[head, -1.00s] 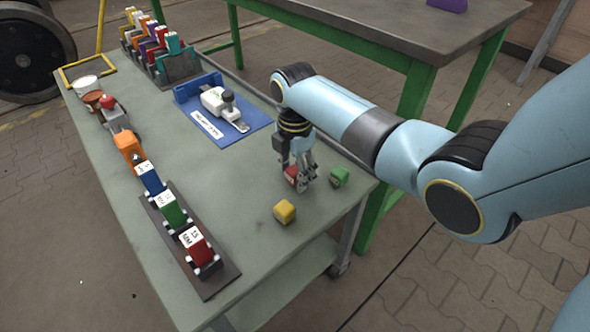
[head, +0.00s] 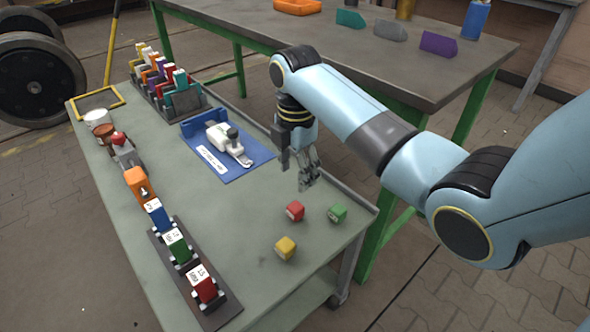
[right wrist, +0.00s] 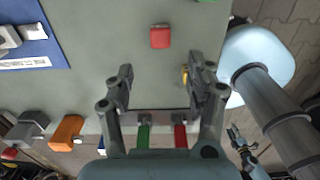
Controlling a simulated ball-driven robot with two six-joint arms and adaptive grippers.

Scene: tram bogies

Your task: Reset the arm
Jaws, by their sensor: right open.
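My right gripper (head: 309,183) is open and empty above the grey-green table (head: 185,165). It hangs behind and a little above a red cube (head: 295,211) on the table's right part. A green cube (head: 338,213) sits to the right of the red one, and a yellow cube (head: 285,248) sits nearer the front. In the right wrist view the open fingers (right wrist: 158,85) have bare table between them. The red cube (right wrist: 160,37) lies beyond their tips there, and the yellow cube is partly hidden by a finger.
A blue tray (head: 240,172) with a white and grey device lies mid-table. A rack (head: 185,110) of coloured pieces stands at the far end. Another table (head: 350,45) with bins stands behind.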

